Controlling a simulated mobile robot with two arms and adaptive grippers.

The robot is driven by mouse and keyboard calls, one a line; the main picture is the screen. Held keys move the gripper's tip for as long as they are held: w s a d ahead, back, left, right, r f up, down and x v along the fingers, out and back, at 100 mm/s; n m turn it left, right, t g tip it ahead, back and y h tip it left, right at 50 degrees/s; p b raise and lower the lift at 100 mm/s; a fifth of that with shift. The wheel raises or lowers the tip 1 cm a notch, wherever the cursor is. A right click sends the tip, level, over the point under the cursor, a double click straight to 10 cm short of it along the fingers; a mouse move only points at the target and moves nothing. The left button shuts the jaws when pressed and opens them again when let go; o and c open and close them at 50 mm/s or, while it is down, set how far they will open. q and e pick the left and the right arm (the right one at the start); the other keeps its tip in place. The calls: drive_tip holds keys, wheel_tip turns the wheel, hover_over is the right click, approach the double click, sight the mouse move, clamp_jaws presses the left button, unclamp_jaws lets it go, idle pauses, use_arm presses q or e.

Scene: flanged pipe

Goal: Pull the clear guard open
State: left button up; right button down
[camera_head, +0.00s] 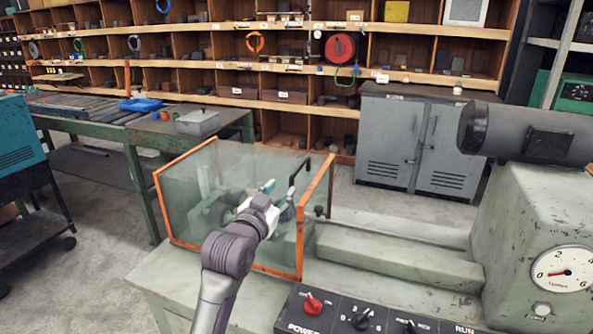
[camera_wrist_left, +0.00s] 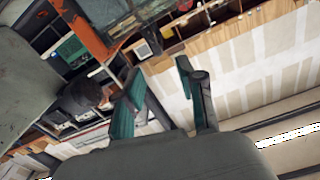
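The clear guard (camera_head: 195,200) is a box of see-through panels with orange edges, standing over the machine bed in the head view. A black bar handle (camera_head: 300,173) shows by its right orange edge. My left gripper (camera_head: 279,189) is just left of and below this handle in the picture, its teal fingertips apart with nothing between them. I cannot tell whether it touches the guard. In the left wrist view, the open left fingers (camera_wrist_left: 160,85) show, with an orange guard edge (camera_wrist_left: 92,35) above them. My right gripper is not in view.
The machine's grey housing (camera_head: 535,225) with a round gauge (camera_head: 562,270) stands at the right. A control panel (camera_head: 375,318) with knobs lies in front. A green workbench (camera_head: 140,135), grey cabinet (camera_head: 420,140) and shelves stand behind. The bed right of the guard is clear.

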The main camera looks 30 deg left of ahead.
sight(297, 168)
use_arm(q)
drive_tip(key=p+x, duration=0.1)
drive_tip(key=x, duration=1)
drive_tip(key=shift+w, duration=0.3)
clamp_jaws()
